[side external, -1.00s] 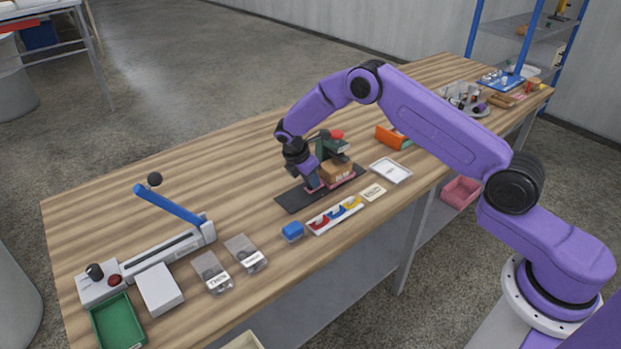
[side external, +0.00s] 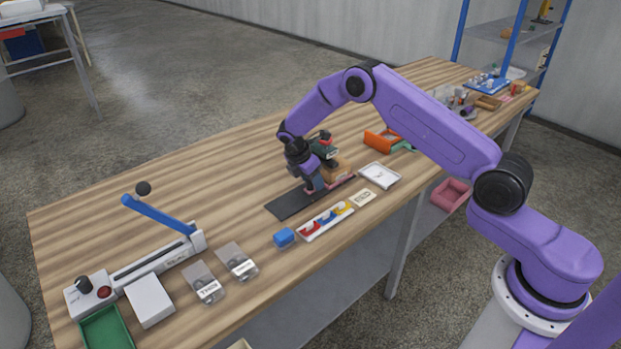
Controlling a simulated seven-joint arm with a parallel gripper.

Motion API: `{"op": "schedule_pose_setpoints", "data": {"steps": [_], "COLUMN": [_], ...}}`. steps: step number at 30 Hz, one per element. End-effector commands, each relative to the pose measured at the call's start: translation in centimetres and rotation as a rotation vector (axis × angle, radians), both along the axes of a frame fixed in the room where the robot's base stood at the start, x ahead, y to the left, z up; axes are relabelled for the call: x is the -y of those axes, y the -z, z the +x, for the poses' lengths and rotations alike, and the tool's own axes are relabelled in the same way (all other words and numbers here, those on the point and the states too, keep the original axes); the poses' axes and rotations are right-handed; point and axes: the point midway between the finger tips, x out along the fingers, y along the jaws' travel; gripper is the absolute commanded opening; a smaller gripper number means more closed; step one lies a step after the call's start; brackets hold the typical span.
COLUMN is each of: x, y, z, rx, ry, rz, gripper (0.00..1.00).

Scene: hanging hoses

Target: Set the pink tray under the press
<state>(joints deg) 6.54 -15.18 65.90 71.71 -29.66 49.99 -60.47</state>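My gripper (side external: 314,187) points down at the tray's left end, close beside the press. Its fingertips are small and partly covered, so I cannot tell if they hold the tray. How far the tray lies under the press is also unclear.
A dark mat (side external: 290,203) extends left of my gripper. In front are a blue cube (side external: 284,237), a tray of coloured pieces (side external: 326,220) and a white-framed tray (side external: 380,175). An orange box (side external: 382,139) stands right.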

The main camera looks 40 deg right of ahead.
Motion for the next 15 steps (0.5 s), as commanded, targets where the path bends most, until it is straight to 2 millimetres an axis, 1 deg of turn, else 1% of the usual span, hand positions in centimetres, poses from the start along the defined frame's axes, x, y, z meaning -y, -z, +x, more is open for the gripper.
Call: {"op": "schedule_pose_setpoints", "data": {"steps": [4, 7, 11, 15], "x": [-0.3, -0.7, -1.7, -2.8], "y": [-0.5, -1.5, -3.7, -6.5], "z": [0.1, 0.1, 0.1, 0.1], "rx": [0.002, 0.002, 0.005, 0.005], "ry": [-0.001, -0.002, -0.002, -0.002], "rz": [0.001, 0.0, 0.001, 0.001], "gripper": [0.49, 0.49, 0.49, 0.49]}}
